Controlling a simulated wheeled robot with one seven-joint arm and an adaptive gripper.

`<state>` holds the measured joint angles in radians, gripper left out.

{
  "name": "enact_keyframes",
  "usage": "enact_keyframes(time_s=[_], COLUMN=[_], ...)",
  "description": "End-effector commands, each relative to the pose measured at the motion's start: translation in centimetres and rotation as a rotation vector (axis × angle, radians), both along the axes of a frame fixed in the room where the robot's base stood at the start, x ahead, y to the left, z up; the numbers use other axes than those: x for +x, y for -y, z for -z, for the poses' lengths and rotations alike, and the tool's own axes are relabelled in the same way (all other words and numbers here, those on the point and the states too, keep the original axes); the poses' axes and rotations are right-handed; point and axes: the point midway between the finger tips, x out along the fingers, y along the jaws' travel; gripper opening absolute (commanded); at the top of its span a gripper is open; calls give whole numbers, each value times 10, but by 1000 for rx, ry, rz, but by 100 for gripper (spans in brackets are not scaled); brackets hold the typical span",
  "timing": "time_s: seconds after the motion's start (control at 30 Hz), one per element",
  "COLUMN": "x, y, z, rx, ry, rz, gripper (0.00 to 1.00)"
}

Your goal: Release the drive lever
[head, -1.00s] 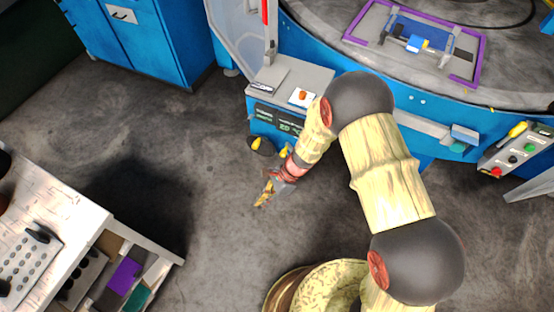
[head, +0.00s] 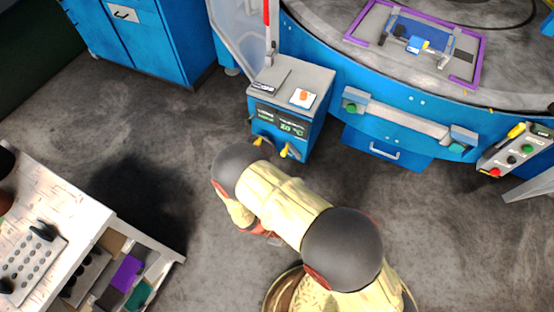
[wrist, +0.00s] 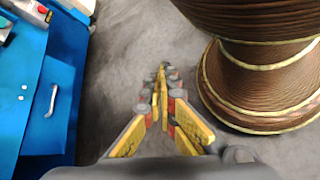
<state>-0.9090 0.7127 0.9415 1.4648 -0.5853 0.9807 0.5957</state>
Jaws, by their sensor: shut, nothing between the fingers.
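No label shows which of these is the drive lever. My gripper (wrist: 163,72) is shut and empty in the wrist view, pointing over bare floor. In the head view my arm hides its fingertips. It is apart from the box and touches no lever.
A big blue round machine (head: 400,125) with a drawer fills the upper right. A button panel (head: 515,150) stands at its right. A blue cabinet (head: 150,50) is at upper left and a white bench (head: 60,215) at lower left. The grey floor between is clear.

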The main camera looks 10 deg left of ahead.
Motion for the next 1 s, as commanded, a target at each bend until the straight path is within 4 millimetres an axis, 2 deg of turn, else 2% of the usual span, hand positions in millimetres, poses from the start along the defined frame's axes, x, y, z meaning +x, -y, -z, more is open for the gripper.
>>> enact_keyframes(time_s=[0.13, 0.27, 0.47, 0.6, 0.8, 0.9, 1.0], x=[43, 83, 144, 182, 216, 224, 227], y=[-3, -17, -58, -98, -155, -173, -183], z=[1, 1, 0, -5, -18, -23, -27], rx=[-62, -115, -195, -247, -313, -339, -361], ry=[-25, -40, -41, -21, 22, 38, 44], rz=[-297, -545, -901, -1127, -1378, -1454, -1497], gripper=[0, 0, 0, 0, 0, 0, 0])
